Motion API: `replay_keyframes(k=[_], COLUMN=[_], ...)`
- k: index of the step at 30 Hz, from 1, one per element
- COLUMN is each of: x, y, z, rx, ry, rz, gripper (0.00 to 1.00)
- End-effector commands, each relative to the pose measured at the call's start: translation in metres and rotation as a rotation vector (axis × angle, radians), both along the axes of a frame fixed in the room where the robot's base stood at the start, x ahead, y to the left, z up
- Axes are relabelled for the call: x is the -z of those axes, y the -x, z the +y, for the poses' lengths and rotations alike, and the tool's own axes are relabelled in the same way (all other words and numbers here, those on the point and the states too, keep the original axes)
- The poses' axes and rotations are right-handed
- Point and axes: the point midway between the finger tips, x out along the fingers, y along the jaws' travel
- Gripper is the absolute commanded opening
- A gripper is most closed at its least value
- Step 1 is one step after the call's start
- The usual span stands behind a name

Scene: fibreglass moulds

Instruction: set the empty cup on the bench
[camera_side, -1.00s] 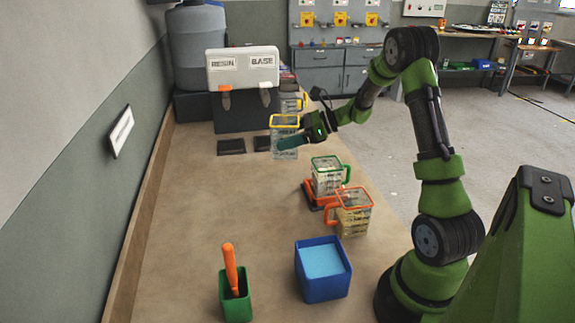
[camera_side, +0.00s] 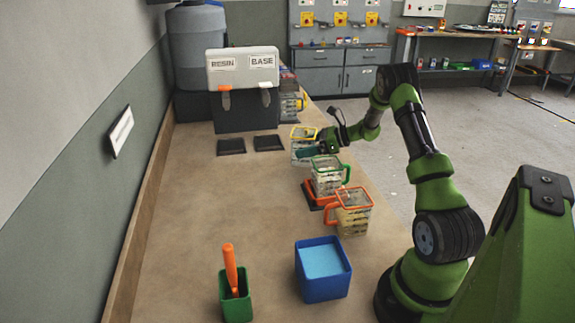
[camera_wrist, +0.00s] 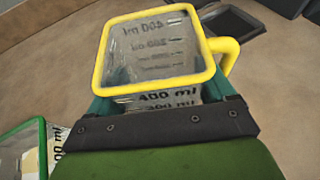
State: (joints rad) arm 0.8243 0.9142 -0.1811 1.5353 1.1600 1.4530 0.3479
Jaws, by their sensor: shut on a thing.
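The clear measuring cup with a yellow rim (camera_side: 302,133) is held in my gripper (camera_side: 308,152), behind the green-rimmed cup. In the wrist view the same cup (camera_wrist: 155,60) sits upright between my fingers, its handle at the right; it looks empty, with scale marks showing on its inner walls. My gripper (camera_wrist: 160,105) is shut on the cup's sides. I cannot tell whether the cup's base touches the bench (camera_side: 200,215).
A green-rimmed cup (camera_side: 328,178) stands on an orange scale (camera_side: 314,196), close to the held cup. An orange-rimmed cup (camera_side: 352,215) and a blue tub (camera_side: 323,285) stand nearer. Two dark pads (camera_side: 231,146) (camera_side: 269,143) lie left. The bench's left middle is clear.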

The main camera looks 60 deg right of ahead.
Motion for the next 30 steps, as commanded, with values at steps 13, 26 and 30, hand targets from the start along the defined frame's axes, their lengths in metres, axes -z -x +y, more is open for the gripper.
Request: replay_keyframes(k=[13, 26, 30], x=[0.026, 0.029, 0.024], y=[0.0, 0.0, 0.004], z=[0.0, 0.0, -0.002], rx=[0.0, 0.0, 0.002], ry=[0.0, 0.001, 0.001], rz=[-0.001, 0.0, 0.0], gripper=[0.41, 1.0, 1.0])
